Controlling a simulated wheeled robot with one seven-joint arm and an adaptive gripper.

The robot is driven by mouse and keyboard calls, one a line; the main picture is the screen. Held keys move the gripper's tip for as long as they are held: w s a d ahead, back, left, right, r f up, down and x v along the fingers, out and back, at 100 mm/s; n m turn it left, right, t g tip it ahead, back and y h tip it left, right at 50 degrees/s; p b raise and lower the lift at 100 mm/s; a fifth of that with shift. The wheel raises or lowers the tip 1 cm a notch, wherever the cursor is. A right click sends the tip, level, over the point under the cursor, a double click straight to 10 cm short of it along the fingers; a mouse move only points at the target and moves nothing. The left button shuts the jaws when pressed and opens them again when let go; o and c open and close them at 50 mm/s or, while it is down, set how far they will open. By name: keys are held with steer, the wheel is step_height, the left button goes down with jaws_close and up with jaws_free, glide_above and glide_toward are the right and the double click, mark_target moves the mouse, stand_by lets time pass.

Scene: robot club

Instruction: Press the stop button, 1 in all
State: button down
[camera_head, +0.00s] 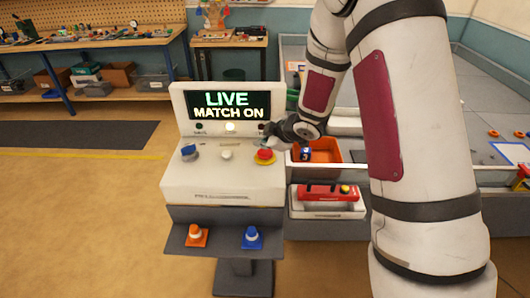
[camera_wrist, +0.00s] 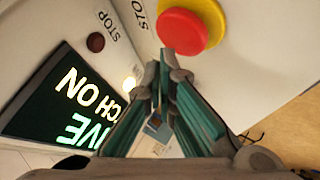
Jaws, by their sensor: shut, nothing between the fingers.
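The stop button is a red cap (camera_head: 265,153) on a yellow base, at the right of the white console's (camera_head: 222,188) sloped top. In the wrist view the red cap (camera_wrist: 184,31) is large at the top, with a STOP label beside it. My gripper (camera_head: 271,139) is shut and empty, just above and behind the button. In the wrist view its teal-padded fingers (camera_wrist: 165,68) end right at the cap's edge; I cannot tell whether they touch it. The screen (camera_head: 228,105) reads LIVE MATCH ON. The middle lamp (camera_head: 230,127) is lit and the STOP lamp (camera_wrist: 95,42) is dark.
A blue knob (camera_head: 189,152) and a white button (camera_head: 226,155) share the console top. An orange bin (camera_head: 325,152) stands to the right. Floor at left is clear.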

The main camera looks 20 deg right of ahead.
mark_target(264, 153)
steer(key=shift+f, duration=0.15)
steer(key=shift+f, duration=0.3)
steer(key=shift+f+b, duration=0.45)
steer(key=shift+f, duration=0.15)
stand_by(1.0)
steer(key=shift+r+p, duration=0.65)
steer(key=shift+r, duration=0.4)
step_height(264, 153, up, 2)
steer(key=shift+s+r+p, duration=0.1)
steer(key=shift+r+p, duration=0.1)
steer(key=shift+p, duration=0.55)
steer(key=shift+r+p, duration=0.7)
steer(key=shift+r, duration=0.6)
